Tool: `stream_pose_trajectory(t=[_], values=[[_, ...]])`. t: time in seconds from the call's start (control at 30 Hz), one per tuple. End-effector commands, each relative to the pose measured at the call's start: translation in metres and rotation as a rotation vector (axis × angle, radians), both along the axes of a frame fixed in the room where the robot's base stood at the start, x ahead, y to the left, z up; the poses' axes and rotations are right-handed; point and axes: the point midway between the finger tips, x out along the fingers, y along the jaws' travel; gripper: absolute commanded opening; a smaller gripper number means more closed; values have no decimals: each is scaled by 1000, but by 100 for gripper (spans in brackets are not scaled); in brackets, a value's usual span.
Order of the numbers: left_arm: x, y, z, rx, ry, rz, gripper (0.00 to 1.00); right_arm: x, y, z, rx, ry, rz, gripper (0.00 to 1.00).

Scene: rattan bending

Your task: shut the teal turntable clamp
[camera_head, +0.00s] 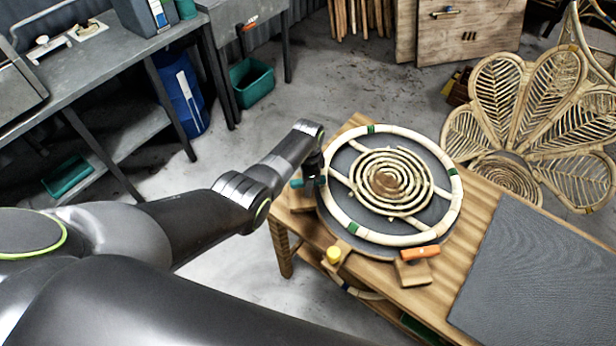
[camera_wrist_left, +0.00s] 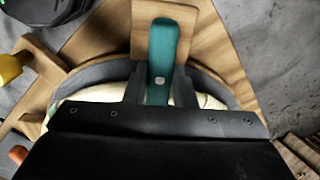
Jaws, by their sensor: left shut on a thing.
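The turntable (camera_head: 345,160) is a dark grey disc on the wooden table, with a rattan ring and a coiled rattan spiral lying on it. The teal clamp (camera_wrist_left: 162,55) sits on a wooden block at the disc's rim; its teal lever lies between my left fingers in the left wrist view. In the head view only a small bit of the teal clamp (camera_head: 321,182) shows beside my gripper. My left gripper (camera_head: 312,168) is shut on the lever at the left rim of the turntable. My right gripper is out of view.
A yellow-knobbed clamp (camera_head: 333,254) and an orange clamp (camera_head: 420,252) stand at the front rim. A grey mat (camera_head: 540,270) covers the table's right part. A rattan chair back (camera_head: 525,110) stands behind. A grey workbench (camera_head: 100,60) is at the left, with bare floor between.

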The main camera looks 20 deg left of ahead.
Motion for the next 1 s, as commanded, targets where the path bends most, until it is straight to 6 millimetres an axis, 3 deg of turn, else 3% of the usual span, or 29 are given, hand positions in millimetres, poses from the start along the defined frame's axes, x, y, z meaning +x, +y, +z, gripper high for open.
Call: stream_pose_trajectory(t=[0.67, 0.7, 0.87, 1.0], values=[[1, -1, 1, -1, -2, -68, 1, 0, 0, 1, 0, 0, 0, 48], [1, -1, 1, -1, -2, -68, 25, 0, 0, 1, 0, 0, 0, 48], [0, -1, 0, -1, -2, -67, 45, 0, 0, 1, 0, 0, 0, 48], [0, 0, 0, -1, 0, -66, 45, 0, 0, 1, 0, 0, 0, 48]])
